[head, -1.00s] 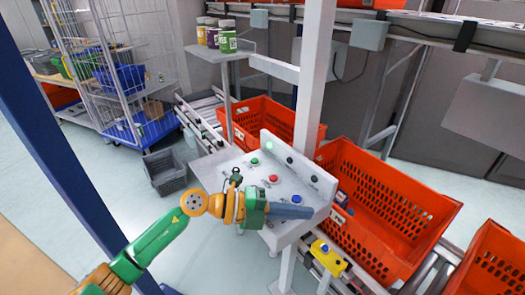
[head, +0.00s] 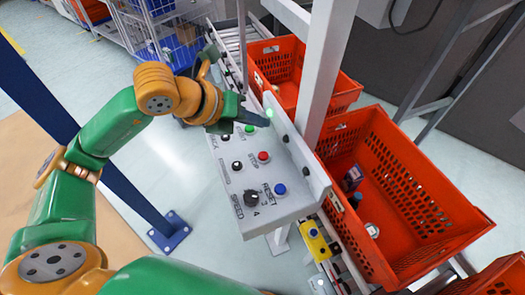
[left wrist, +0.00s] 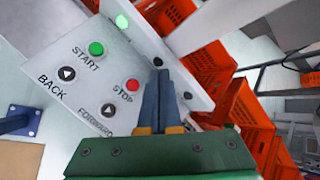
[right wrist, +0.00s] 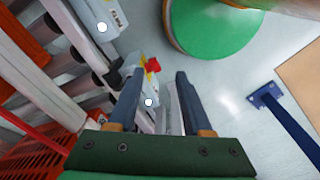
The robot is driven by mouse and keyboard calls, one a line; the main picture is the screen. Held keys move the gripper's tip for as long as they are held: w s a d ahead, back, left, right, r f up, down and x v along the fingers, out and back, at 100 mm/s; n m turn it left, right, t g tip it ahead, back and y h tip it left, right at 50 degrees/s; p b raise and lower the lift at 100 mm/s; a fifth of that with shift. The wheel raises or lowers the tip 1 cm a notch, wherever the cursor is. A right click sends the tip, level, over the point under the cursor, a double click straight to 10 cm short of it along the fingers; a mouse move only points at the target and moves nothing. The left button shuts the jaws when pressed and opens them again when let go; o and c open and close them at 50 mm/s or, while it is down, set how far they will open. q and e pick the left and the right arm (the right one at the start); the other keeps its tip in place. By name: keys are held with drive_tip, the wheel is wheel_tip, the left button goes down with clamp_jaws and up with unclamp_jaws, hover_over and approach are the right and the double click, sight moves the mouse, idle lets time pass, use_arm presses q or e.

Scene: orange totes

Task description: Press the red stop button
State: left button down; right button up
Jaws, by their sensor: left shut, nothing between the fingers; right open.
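The red stop button (head: 264,157), labelled STOP, sits on a light grey control panel (head: 225,207), between a green START button (head: 249,129) and a blue RESET button (head: 280,189). In the left wrist view the red button (left wrist: 133,86) is just left of my finger tips. My left gripper (head: 266,121) is shut and empty, with its tips near the panel's raised back plate, beyond the red button in the head view. I cannot tell whether the tips touch anything. My right gripper (right wrist: 156,75) is open and empty, seen only in its wrist view.
The raised plate carries a lit green lamp (head: 270,113) and dark knobs. A black SPEED knob (head: 250,198) is at the near end. An orange tote (head: 400,215) and a grey post (head: 327,75) stand right of the panel. A yellow box (head: 316,243) is below.

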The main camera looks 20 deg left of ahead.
sight(260, 158)
use_arm(q)
drive_tip(key=f+b, duration=0.2)
drive_tip(key=f, duration=0.1)
drive_tip(key=f+b, duration=0.5)
drive_tip(key=f, duration=0.1)
drive_tip(key=shift+w+d+f, duration=0.1)
drive_tip(key=shift+w+d, duration=0.05)
drive_tip(key=shift+w, duration=0.15)
idle(1.6)
drive_tip(key=shift+f+b, duration=0.3)
drive_tip(key=shift+b, duration=0.4)
drive_tip(key=shift+f+b, duration=0.5)
idle(0.3)
drive_tip(key=shift+r, duration=0.1)
drive_tip(key=shift+r+p, duration=0.65)
drive_tip(key=shift+r, duration=0.15)
